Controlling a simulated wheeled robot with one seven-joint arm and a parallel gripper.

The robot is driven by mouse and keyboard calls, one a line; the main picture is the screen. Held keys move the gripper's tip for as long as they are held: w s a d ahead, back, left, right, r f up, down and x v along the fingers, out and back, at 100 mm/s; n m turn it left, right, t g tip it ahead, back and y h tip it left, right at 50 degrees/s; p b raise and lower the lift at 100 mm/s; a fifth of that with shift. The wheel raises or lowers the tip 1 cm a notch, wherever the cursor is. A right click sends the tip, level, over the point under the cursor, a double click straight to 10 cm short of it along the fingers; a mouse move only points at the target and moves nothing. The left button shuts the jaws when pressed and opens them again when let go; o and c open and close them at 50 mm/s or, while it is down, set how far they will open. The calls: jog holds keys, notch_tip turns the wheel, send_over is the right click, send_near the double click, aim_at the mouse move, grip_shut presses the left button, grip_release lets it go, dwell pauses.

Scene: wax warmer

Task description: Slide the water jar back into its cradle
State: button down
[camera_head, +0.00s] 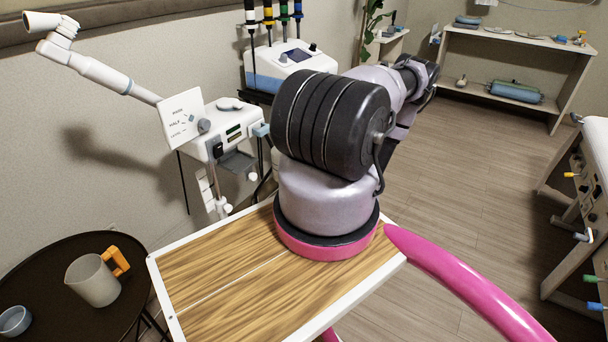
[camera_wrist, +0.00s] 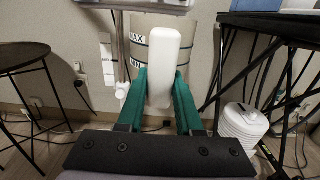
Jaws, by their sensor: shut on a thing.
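The water jar (camera_wrist: 143,30) shows in the wrist view, a clear, brownish-tinted vessel with MAX and MIN marks and a white upright handle (camera_wrist: 163,62). My gripper (camera_wrist: 161,82) is shut on this handle with its teal fingers on either side. The jar stands upright, just below a white housing (camera_wrist: 150,4) at the top edge. In the head view a white steamer unit (camera_head: 222,131) stands by the wall, with a grey ledge (camera_head: 237,162) below its front that may be the cradle. My arm hides the jar and gripper there. Whether the jar touches the cradle cannot be told.
A dark round table (camera_head: 60,250) with a grey jug (camera_head: 93,281) stands at the left. A blue-and-white machine (camera_head: 285,62) stands behind the steamer. In the wrist view a black stand (camera_wrist: 270,25) and a white ribbed container (camera_wrist: 243,122) are at the right.

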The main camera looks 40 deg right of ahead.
jog(key=shift+f+x, duration=0.3)
jog(key=shift+x, duration=3.95)
jog(key=shift+f+x, duration=0.3)
jog(key=shift+x, duration=3.95)
jog(key=shift+f+x, duration=0.3)
jog(key=shift+x, duration=3.95)
jog(key=shift+f, duration=0.4)
jog(key=shift+f, duration=0.5)
jog(key=c, duration=0.5)
grip_release()
jog(key=shift+s, duration=0.15)
jog(key=v, duration=0.7)
jog(key=shift+s, duration=0.35)
